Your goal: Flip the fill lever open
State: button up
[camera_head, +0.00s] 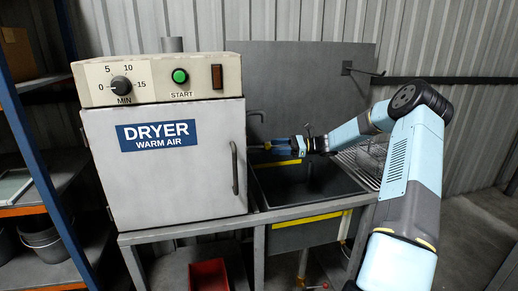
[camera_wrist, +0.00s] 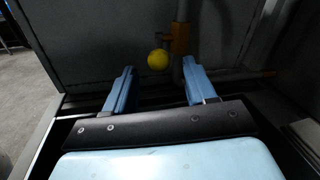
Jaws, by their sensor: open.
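A round yellow knob (camera_wrist: 158,60), which looks like the end of the fill lever, shows in the wrist view between and just beyond my fingertips. Beside it, an orange fitting (camera_wrist: 180,38) sits on a grey upright pipe. My gripper (camera_wrist: 158,74) is open, with its two blue fingers apart and nothing held. I cannot tell whether a finger touches the knob. In the head view my gripper (camera_head: 274,147) reaches left over the back of the dark sink (camera_head: 300,185); the lever is small there and largely hidden by it.
The dryer cabinet (camera_head: 170,165) stands close on the left of the sink, with a vertical handle (camera_head: 235,167) on its door. A tall grey back panel (camera_head: 300,85) rises behind the sink. A wire rack (camera_head: 362,165) lies to the right. A red bin (camera_head: 208,276) stands below.

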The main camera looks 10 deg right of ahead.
aim_at(262, 147)
jog(key=a, duration=0.3)
jog(key=w+a, duration=0.1)
jog(key=a, duration=0.2)
jog(key=shift+w+a, duration=0.15)
jog(key=shift+a, duration=0.2)
grip_shut()
dwell(0.3)
